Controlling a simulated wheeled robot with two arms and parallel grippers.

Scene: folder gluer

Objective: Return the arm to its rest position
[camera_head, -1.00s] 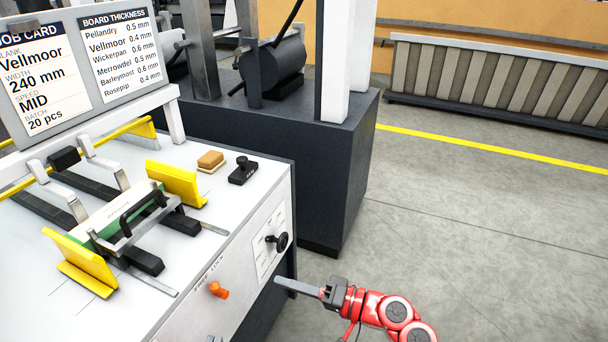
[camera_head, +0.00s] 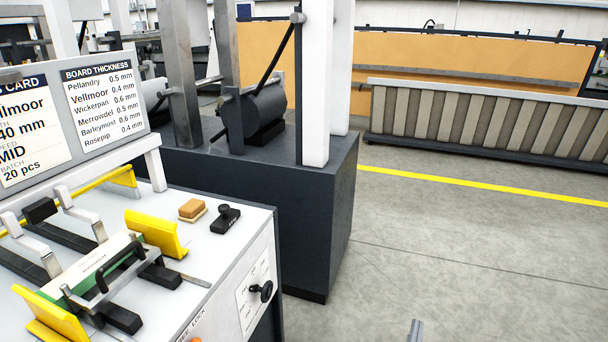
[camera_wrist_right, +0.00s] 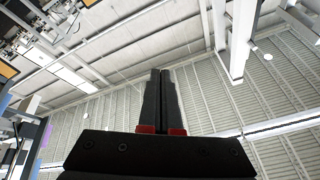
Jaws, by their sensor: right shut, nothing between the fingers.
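My right gripper (camera_head: 415,329) shows only as a grey finger tip at the bottom edge of the head view, over the floor, right of the machine and apart from it. In the right wrist view its two dark fingers (camera_wrist_right: 160,74) lie together, shut and empty, seen against the ceiling. The rest of my right arm is below the head view. My left gripper is in neither view.
The white machine table (camera_head: 228,255) at left carries yellow guides (camera_head: 157,233), a black-handled clamp and a sponge (camera_head: 192,209). A black knob (camera_head: 266,291) sticks out from its side. A dark machine base (camera_head: 318,215) stands behind. Grey floor (camera_head: 460,262) at right is clear.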

